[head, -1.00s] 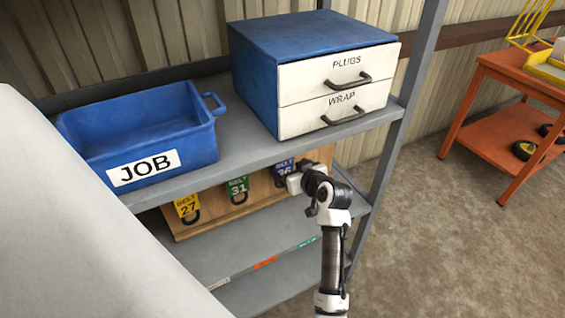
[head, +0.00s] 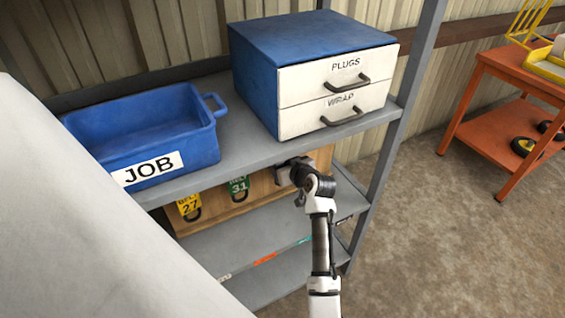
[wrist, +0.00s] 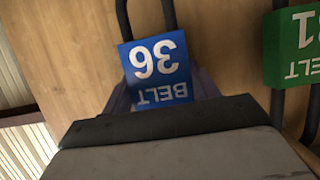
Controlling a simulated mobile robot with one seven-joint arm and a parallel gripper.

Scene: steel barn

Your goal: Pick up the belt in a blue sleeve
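The belt in a blue sleeve (wrist: 157,70), marked BELT 36, hangs against a wooden board in the wrist view, its print upside down there. Its dark loop runs up out of the sleeve. My gripper (wrist: 162,94) is at the sleeve, with a finger showing at its left and right sides and a gap between them. I cannot tell whether the fingers touch it. In the head view my gripper (head: 286,174) is in front of the board below the drawer box and hides the blue sleeve.
The green-sleeved belt 31 (head: 238,188) and yellow-sleeved belt 27 (head: 189,207) hang left on the wooden board (head: 262,190). The shelf (head: 240,150) above holds a blue JOB bin (head: 200,150) and a PLUGS/WRAP drawer box (head: 290,45). A shelf post (head: 405,130) stands to the right.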

